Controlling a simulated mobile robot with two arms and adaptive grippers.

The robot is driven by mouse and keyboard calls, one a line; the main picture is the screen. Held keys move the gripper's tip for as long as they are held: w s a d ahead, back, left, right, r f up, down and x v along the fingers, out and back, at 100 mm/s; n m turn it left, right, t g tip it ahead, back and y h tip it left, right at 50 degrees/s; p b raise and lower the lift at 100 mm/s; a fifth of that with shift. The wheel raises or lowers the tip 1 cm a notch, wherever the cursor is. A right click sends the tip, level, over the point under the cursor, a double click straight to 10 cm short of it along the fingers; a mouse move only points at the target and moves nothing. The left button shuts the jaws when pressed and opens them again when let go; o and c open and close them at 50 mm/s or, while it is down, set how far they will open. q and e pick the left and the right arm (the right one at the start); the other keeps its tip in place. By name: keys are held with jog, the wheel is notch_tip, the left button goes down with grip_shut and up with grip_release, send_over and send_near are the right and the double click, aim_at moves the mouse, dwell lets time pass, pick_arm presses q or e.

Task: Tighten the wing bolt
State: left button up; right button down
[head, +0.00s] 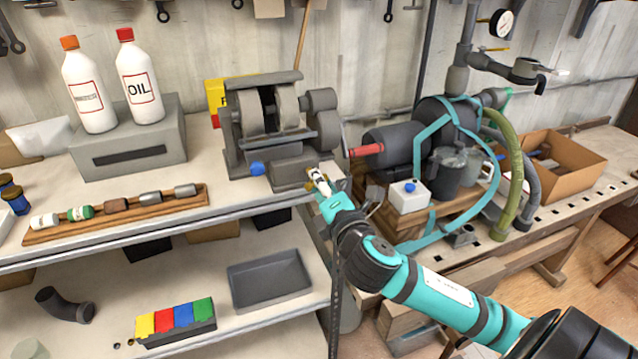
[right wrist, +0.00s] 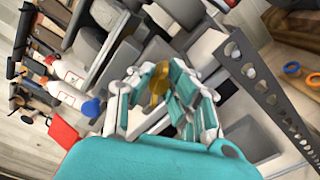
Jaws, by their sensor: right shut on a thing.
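The brass wing bolt (right wrist: 158,82) shows between the fingertips of my right gripper (right wrist: 162,76) in the right wrist view. The fingers are shut on it and hide part of it. In the head view my right gripper (head: 318,182) is at the front right of the grey machine with rollers (head: 276,128), at the right end of the workbench. The bolt is mostly hidden there behind the fingers. I cannot tell how far it is screwed in. My left gripper is not in view.
A blue knob (head: 257,169) sits left of my gripper. A red handle (head: 366,150) and a motor with teal straps (head: 430,145) stand close on the right. Two white bottles (head: 138,78) stand on a grey box (head: 128,140). A rack of small cylinders (head: 115,216) lies in front.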

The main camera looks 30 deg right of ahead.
jog(key=shift+f+m, duration=0.1)
jog(key=shift+m, duration=2.1)
jog(key=c, duration=1.5)
grip_release()
jog(key=shift+d, duration=0.1)
